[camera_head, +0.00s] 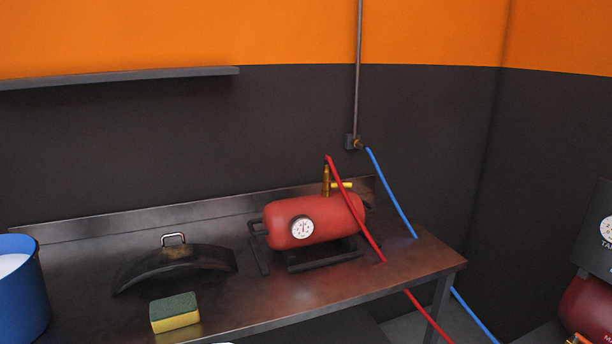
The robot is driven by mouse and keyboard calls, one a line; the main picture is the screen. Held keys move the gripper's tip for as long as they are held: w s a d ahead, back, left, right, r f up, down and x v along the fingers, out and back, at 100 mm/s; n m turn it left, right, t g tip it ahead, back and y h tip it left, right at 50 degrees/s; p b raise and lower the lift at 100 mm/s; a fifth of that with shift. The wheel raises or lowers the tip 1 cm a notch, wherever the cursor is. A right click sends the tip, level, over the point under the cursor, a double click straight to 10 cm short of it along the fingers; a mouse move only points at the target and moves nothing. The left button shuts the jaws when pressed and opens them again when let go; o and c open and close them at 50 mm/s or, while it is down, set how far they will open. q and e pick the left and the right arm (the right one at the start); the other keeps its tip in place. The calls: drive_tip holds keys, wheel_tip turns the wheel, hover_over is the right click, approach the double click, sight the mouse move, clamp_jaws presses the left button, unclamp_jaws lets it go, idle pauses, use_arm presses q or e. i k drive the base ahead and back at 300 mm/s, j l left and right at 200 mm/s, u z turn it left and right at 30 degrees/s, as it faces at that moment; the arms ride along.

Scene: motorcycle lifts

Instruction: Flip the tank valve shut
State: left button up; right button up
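A red tank (315,221) lies on its side on a black frame on the metal workbench, with a round white gauge on its front. A brass valve (326,181) stands upright on top of it, with a yellow lever (342,185) pointing right, roughly level. A red hose (355,209) runs from the valve top down past the bench front. A second dark red tank (589,306) is cut off at the right edge, below a panel gauge (607,229) with partly visible lettering. A small orange-red part (580,339) shows beneath it, too cropped to identify. Neither gripper is in view.
A blue hose (392,193) hangs from a wall fitting (354,142) behind the bench. A shelf (120,77) juts out at upper left.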

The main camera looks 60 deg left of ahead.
sight(326, 186)
drive_tip(key=k+u, duration=0.1)
drive_tip(key=u, duration=1.65)
drive_tip(key=j+z, duration=0.2)
